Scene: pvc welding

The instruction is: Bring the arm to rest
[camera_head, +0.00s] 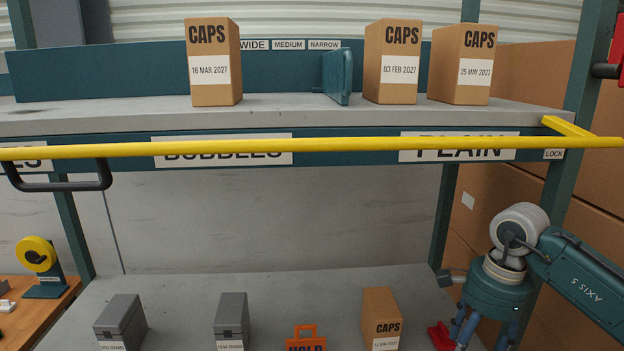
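My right arm (585,278) comes in from the right edge, with a teal and white wrist (497,285) in front of the rack's right post. My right gripper (480,335) points down at the bottom edge. Its blue finger links show, but the fingertips are cut off or hidden, so I cannot tell whether it is open or shut. A small red piece (440,336) shows just left of the finger links; I cannot tell whether it belongs to the gripper. My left arm and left gripper are out of view.
A yellow bar (320,145) crosses the rack's front below the upper shelf (280,108), which holds three CAPS cartons (213,88). The lower shelf (280,290) holds two grey boxes (231,318), an orange HOLD sign (306,340) and a CAPS carton (381,318) left of the gripper.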

